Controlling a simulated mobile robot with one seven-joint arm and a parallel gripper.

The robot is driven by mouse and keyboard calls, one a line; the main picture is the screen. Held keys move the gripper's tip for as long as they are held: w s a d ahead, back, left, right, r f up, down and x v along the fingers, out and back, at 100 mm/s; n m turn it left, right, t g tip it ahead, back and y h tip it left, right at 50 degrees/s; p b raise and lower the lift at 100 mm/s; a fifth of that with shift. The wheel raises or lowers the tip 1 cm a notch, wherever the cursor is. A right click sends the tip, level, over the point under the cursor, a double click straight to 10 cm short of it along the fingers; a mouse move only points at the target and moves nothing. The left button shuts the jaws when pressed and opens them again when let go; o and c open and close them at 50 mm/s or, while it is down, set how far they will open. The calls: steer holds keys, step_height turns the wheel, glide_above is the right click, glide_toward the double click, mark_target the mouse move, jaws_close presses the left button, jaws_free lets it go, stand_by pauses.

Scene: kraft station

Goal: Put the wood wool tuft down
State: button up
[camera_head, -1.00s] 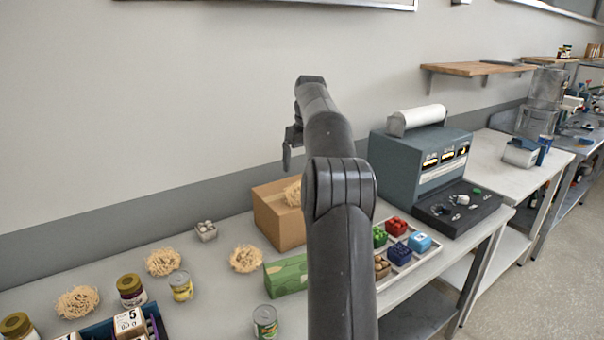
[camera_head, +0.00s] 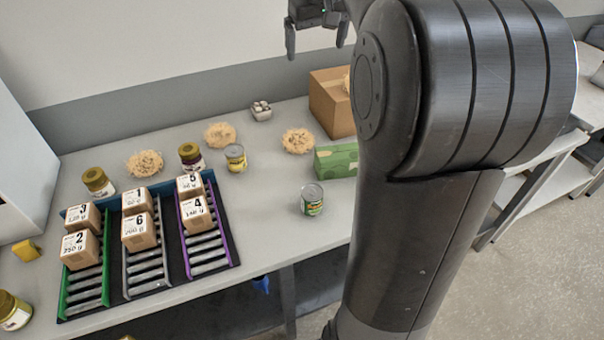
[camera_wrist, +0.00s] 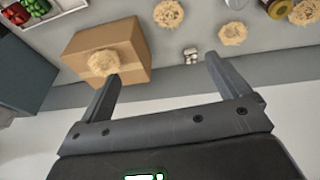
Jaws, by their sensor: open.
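My gripper (camera_head: 318,38) is open and empty, raised above the back of the table near the wall. It also shows in the wrist view (camera_wrist: 160,85) with nothing between its fingers. One wood wool tuft (camera_wrist: 103,62) lies in or on the cardboard box (camera_wrist: 139,48). In the head view my arm hides much of that box (camera_head: 330,105) and most of its tuft (camera_head: 347,84). Three other tufts lie on the table, one near the green box (camera_head: 298,141), one farther left (camera_head: 219,135) and one beside the jars (camera_head: 145,163).
A rack (camera_head: 119,277) with numbered boxes stands at the front left. The table between rack and green can is clear.

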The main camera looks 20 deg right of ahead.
steer(key=s+a+f+t, duration=0.1)
steer(key=s+a+f, duration=0.3)
steer(key=s, duration=0.4)
steer(key=s+a+f, duration=0.5)
steer(key=s, duration=0.4)
steer(key=s+a+f+t, duration=0.1)
steer(key=s+a+f, duration=0.3)
steer(key=s, duration=0.5)
steer(key=shift+a+f+t+y, duration=0.3)
steer(key=shift+a+f+y, duration=0.05)
steer(key=shift+a+y, duration=0.1)
steer(key=shift+o, duration=0.8)
